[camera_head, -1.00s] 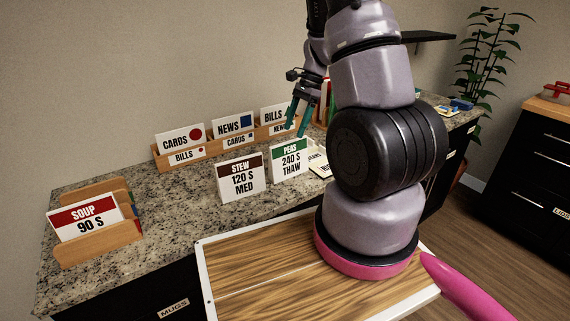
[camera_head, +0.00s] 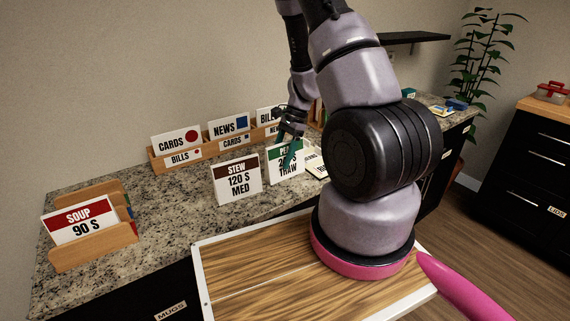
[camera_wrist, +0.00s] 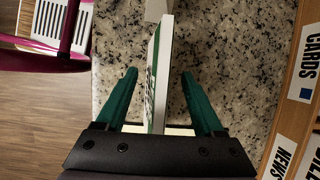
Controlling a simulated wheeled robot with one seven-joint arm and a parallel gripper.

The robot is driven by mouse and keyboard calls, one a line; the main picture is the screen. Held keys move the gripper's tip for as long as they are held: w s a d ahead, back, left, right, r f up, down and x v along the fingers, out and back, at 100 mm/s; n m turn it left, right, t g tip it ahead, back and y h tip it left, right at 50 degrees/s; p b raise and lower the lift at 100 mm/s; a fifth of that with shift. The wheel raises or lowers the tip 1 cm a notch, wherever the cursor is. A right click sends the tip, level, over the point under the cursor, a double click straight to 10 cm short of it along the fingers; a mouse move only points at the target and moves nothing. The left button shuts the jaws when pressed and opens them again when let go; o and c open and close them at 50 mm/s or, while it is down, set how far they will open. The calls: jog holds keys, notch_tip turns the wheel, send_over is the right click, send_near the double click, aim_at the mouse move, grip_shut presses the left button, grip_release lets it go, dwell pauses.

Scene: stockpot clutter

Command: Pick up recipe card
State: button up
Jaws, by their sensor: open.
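The upright card with a green band, PEAS 240 S THAW (camera_head: 273,169), stands on the granite counter, partly hidden by my gripper. In the wrist view this card (camera_wrist: 160,75) shows nearly edge-on between my two green fingers, with a gap on each side. My gripper (camera_head: 291,156) is open, its fingers pointing down at the card; it also shows in the wrist view (camera_wrist: 159,74). The brown-banded STEW 120 S MED card (camera_head: 237,180) stands just left of it. The red-banded SOUP 90 S card (camera_head: 80,220) sits in a wooden holder (camera_head: 95,250) at the far left.
A wooden sorter (camera_head: 195,150) with CARDS, NEWS and BILLS labels stands behind the cards along the wall. A pale printed item (camera_head: 315,163) lies right of the PEAS card. The counter (camera_head: 175,205) between the SOUP holder and STEW card is clear.

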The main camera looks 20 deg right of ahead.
jog(key=shift+f, duration=0.25)
dwell(0.4)
jog(key=shift+c, duration=0.3)
grip_shut()
